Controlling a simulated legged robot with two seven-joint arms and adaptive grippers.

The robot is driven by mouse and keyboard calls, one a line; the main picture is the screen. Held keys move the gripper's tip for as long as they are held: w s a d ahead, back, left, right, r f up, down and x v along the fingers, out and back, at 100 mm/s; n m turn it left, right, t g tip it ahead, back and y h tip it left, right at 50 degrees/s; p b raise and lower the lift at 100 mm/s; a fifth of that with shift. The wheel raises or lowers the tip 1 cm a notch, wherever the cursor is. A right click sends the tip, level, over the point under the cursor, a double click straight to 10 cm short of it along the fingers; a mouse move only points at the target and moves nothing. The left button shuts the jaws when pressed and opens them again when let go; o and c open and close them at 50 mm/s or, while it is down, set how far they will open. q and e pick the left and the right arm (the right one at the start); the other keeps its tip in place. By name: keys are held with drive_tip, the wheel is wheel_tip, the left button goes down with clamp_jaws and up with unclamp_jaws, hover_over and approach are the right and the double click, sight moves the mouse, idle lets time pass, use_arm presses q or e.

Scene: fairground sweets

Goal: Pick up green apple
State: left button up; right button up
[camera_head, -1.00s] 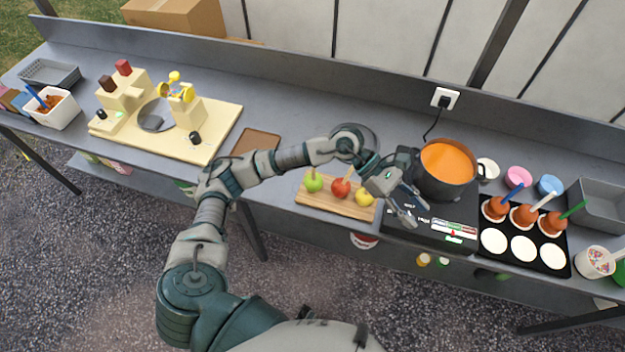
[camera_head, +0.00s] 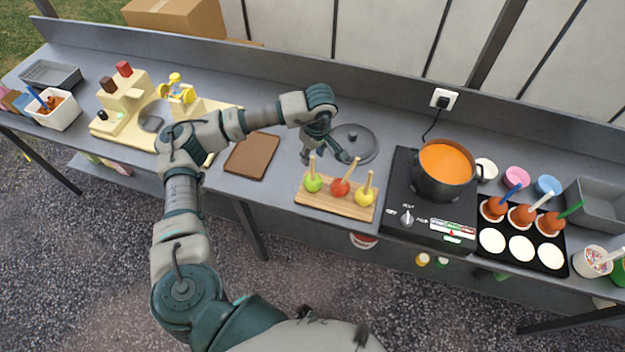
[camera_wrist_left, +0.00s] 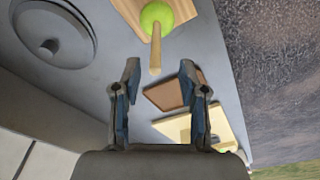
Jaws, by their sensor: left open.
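My left gripper (camera_head: 329,158) is open and empty, pointing down just behind the green and red apples. In the left wrist view, the green apple (camera_wrist_left: 156,17) is at the top, its stick (camera_wrist_left: 155,55) reaching toward the space beyond the open fingers (camera_wrist_left: 165,85). My right gripper is not in view.
A pot of orange liquid (camera_head: 446,168) stands on a black cooker right of the board. A grey lid (camera_head: 355,143) lies behind the gripper. A brown mat (camera_head: 252,155) lies to the left. Dipped apples (camera_head: 523,215) stand on a black tray at the right.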

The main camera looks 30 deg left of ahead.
sight(312, 165)
use_arm(q)
drive_tip(key=f, duration=0.4)
drive_tip(key=w+a+f+p, duration=0.1)
drive_tip(key=f, duration=0.2)
clamp_jaws()
